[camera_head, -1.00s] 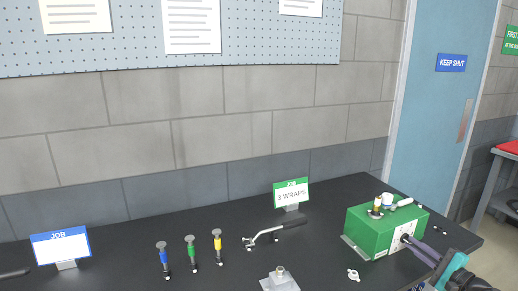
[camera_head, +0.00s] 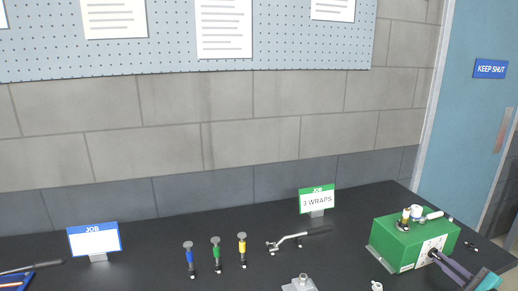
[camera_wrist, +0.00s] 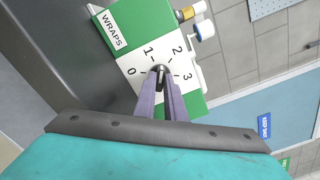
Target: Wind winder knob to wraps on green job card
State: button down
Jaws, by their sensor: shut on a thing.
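The green winder box (camera_head: 405,240) stands at the right end of the black bench. Its white dial face, marked WRAPS, shows 0, 1, 2 and 3 in the wrist view (camera_wrist: 135,62). The dark winder knob (camera_wrist: 160,70) sits in the middle of the numbers. My gripper (camera_wrist: 160,84) is shut on the knob, its two grey fingers on either side. The fingers partly hide the knob, and I cannot tell which number it points to. The green job card (camera_head: 317,200) stands upright at the back of the bench and reads 3 WRAPS.
A blue-topped job card (camera_head: 94,240) stands at the left. Blue (camera_head: 189,258), green (camera_head: 216,253) and yellow (camera_head: 242,249) handled tools stand mid-bench. A lever with a dark handle (camera_head: 300,238) lies near the green card. A grey block (camera_head: 299,284) is at the front.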

jog(key=shift+m+p, duration=1.9)
jog(key=shift+p, duration=0.25)
jog(key=shift+m, duration=0.3)
jog(key=shift+m+p, duration=1.4)
jog(key=shift+p, duration=0.6)
jog(key=shift+m+p, duration=2)
jog(key=shift+p, duration=0.3)
jog(key=shift+m+p, duration=0.3)
jog(key=shift+p, duration=0.05)
jog(key=shift+m, duration=0.9)
